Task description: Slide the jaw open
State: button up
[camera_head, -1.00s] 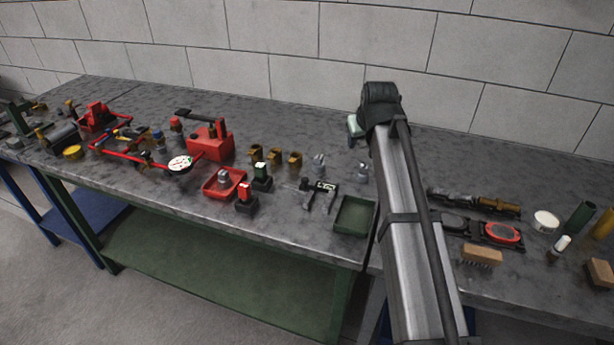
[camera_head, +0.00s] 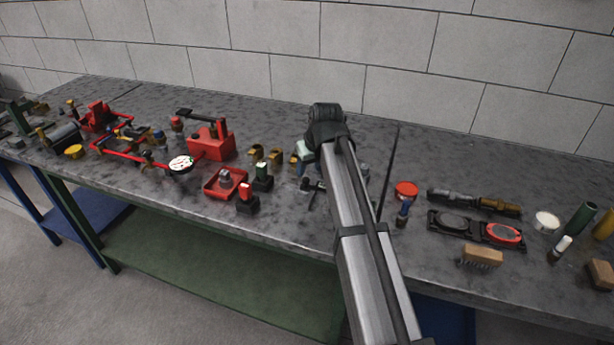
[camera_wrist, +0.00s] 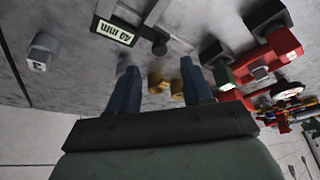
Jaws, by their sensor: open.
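The caliper with a sliding jaw is at the top of the wrist view. Its display (camera_wrist: 115,31) reads "40 mm" and its dark jaw part (camera_wrist: 155,35) sits beside it. In the head view the caliper (camera_head: 312,187) is partly hidden behind my arm, and only dark jaw parts show. My gripper (camera_wrist: 160,70) has two blue fingers spread apart, with nothing held between them. The caliper lies beyond the fingertips, apart from them. In the head view my gripper is mostly hidden by my wrist.
Brass fittings (camera_head: 256,152) stand close to my gripper; they also show between the fingers in the wrist view. A grey block marked 3 (camera_wrist: 42,52) stands nearby. A red tray (camera_head: 225,183) and red and green blocks lie left.

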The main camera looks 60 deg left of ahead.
aim_at(306, 179)
jog(key=shift+x, duration=2.85)
jog(key=shift+c, duration=0.2)
grip_shut()
